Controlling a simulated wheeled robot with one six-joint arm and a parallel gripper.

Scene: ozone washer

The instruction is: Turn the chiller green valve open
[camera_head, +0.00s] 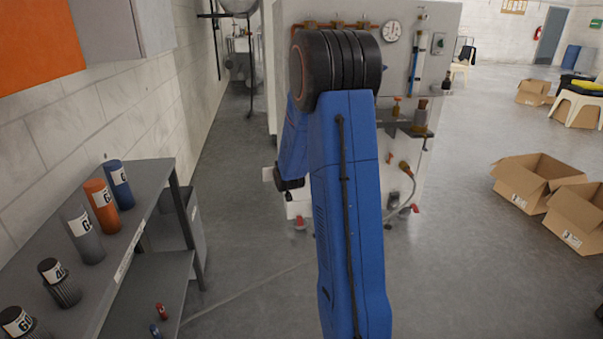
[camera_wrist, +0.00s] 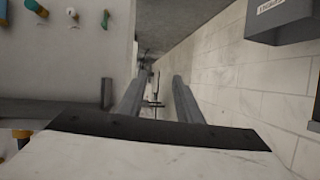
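In the wrist view, my gripper (camera_wrist: 159,82) shows two grey fingers apart with nothing between them. They point along the gap between a pale panel (camera_wrist: 60,65) and a white brick wall. A green-handled valve (camera_wrist: 37,8) with a brass-coloured end is at the top left of the panel, left of the fingers and apart from them. A smaller teal part (camera_wrist: 105,18) is to its right. I cannot tell which is the chiller green valve. In the head view, my blue arm covers part of the white machine (camera_head: 440,60), and the gripper's fingers are hidden.
The machine carries a round gauge (camera_head: 391,31) and several valves. A grey shelf (camera_head: 130,235) with labelled cylinders stands along the left wall. Open cardboard boxes (camera_head: 535,180) lie on the right. Floor is clear between the machine and boxes. A grey box (camera_wrist: 285,22) hangs at the wrist view's upper right.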

